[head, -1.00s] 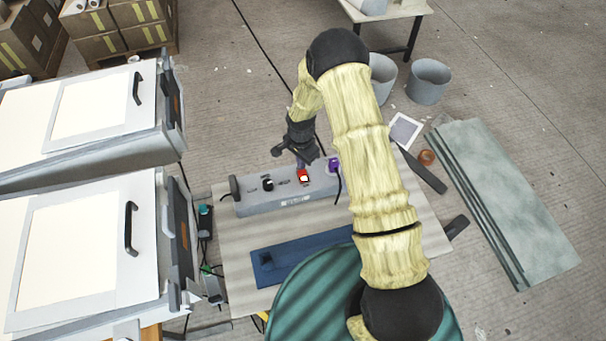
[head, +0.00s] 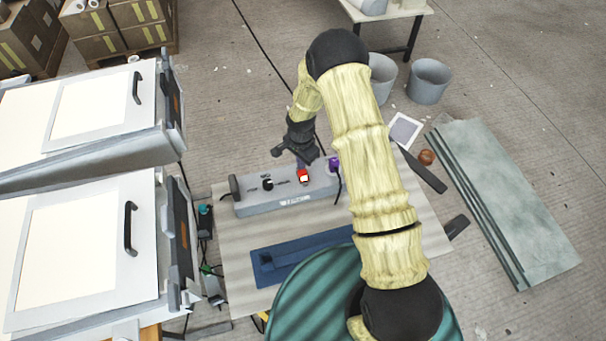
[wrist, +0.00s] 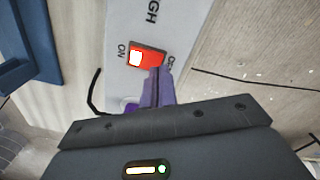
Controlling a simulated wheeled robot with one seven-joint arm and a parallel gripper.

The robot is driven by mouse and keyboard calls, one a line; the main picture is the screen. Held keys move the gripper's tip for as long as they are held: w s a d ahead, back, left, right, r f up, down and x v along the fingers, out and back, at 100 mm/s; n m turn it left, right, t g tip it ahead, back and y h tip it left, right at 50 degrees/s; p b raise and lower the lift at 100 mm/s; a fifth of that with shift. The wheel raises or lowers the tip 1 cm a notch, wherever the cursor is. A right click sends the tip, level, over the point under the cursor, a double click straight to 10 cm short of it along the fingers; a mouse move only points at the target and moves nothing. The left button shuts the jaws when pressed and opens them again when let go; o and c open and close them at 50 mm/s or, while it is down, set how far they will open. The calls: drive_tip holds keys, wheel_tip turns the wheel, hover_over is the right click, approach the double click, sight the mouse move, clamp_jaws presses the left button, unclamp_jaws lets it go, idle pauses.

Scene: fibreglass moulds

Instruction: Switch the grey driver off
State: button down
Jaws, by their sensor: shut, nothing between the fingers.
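The grey driver (head: 250,207) is a long grey box on the workbench, with a black knob (head: 267,184) and a red rocker switch (head: 303,177). In the wrist view the rocker switch (wrist: 146,56) has a white lit-looking part toward the ON label and a red part toward the OFF label, which is partly hidden. My gripper (head: 302,164) is shut and empty, just behind the switch. In the wrist view my gripper's purple fingertips (wrist: 158,70) are at the switch's lower right edge, by its red part. I cannot tell whether they touch it.
A purple plug (head: 334,164) with a black cable sits at the box's right end. A blue tray-like piece (head: 300,255) lies on the bench (head: 235,240) in front. White-panelled units (head: 75,245) stand at left. Grey sheets (head: 510,205) lie at right, with buckets (head: 429,80) behind.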

drive_tip(key=shift+f+b, duration=0.55)
drive_tip(key=shift+f, duration=0.25)
idle(0.4)
drive_tip(key=shift+r, duration=0.15)
drive_tip(key=shift+r+p, duration=2.1)
drive_tip(key=shift+r, duration=1.3)
drive_tip(key=s+d+r+n+t, duration=0.1)
drive_tip(key=s+d+r+n, duration=0.2)
drive_tip(key=r, duration=0.5)
drive_tip(key=s+d+r+n, duration=0.2)
drive_tip(key=s+d+r, duration=0.2)
drive_tip(key=r, duration=0.5)
drive_tip(key=s+d+r+n, duration=0.2)
drive_tip(key=s+r, duration=0.2)
drive_tip(key=s, duration=0.2)
drive_tip(key=s+d+r+n+t, duration=0.1)
drive_tip(key=s+d+r+n, duration=0.1)
drive_tip(key=s+r, duration=0.2)
drive_tip(key=s, duration=0.3)
drive_tip(key=shift+r+n+t, duration=0.25)
drive_tip(key=shift+n+t, duration=0.05)
drive_tip(key=shift+n, duration=0.1)
